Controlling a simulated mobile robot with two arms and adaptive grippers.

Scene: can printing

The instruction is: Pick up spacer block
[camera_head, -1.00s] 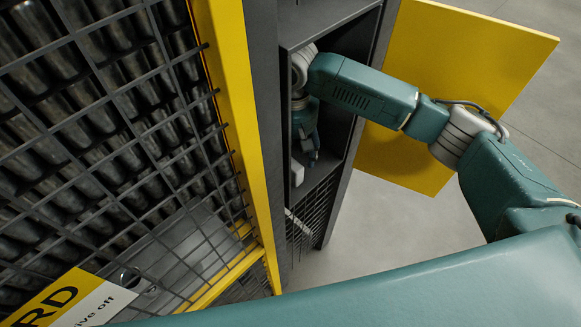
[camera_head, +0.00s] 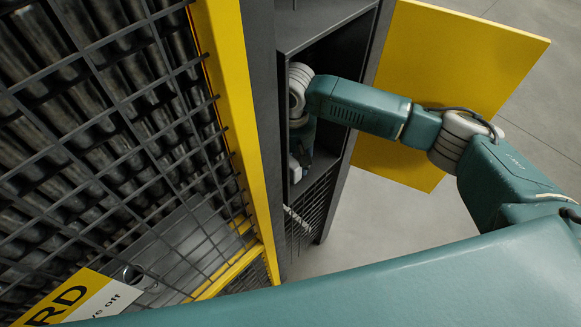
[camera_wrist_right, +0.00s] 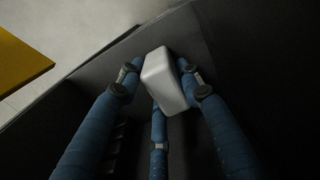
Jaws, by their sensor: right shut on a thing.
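The spacer block, a white block with rounded edges (camera_wrist_right: 166,80), sits between the fingers of my right gripper (camera_wrist_right: 162,82) in the right wrist view. The fingers are shut on it, with two at its sides and one below it in the picture. In the head view my right gripper (camera_head: 302,150) is inside the dark cabinet compartment, partly in shadow. A small pale part of the block (camera_head: 295,171) shows there near the fingertips. I cannot tell whether the block touches the compartment floor. My left gripper is in neither view.
Bare floor (camera_head: 375,235) lies below the door.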

